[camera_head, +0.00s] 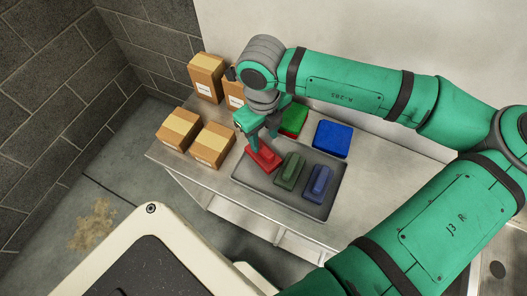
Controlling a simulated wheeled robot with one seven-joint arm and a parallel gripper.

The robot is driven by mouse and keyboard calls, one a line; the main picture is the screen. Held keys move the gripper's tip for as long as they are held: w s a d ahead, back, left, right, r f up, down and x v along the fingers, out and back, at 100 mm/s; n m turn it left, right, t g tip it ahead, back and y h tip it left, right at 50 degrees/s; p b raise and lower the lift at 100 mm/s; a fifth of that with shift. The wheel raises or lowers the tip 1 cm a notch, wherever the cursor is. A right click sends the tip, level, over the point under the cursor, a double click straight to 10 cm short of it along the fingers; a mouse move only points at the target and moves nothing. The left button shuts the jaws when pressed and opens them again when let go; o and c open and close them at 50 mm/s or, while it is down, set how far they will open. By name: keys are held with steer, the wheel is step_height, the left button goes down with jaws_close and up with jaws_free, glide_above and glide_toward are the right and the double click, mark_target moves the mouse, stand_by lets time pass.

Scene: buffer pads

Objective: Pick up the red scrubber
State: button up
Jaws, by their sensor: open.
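The red scrubber (264,159) lies at the left end of a dark grey tray (303,205) on the metal table. My gripper (259,145) points down at it from above, with its fingers at the scrubber's upper edge. The gripper is open. Whether the fingers touch the scrubber or straddle it I cannot tell. The gripper and wrist cover part of the area just behind the scrubber.
A green scrubber (290,171) and a blue scrubber (319,184) lie right of the red one in the tray. Behind are a blue pad (332,135) and a green-and-red pad (294,122). Several cardboard boxes (213,145) stand left. The table's front edge (225,198) is near.

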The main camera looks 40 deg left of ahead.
mark_target(263, 148)
steer(key=shift+s+f, duration=0.15)
steer(key=shift+f, duration=1.15)
steer(key=shift+s+f, duration=0.1)
steer(key=shift+f, duration=1.15)
jaws_close()
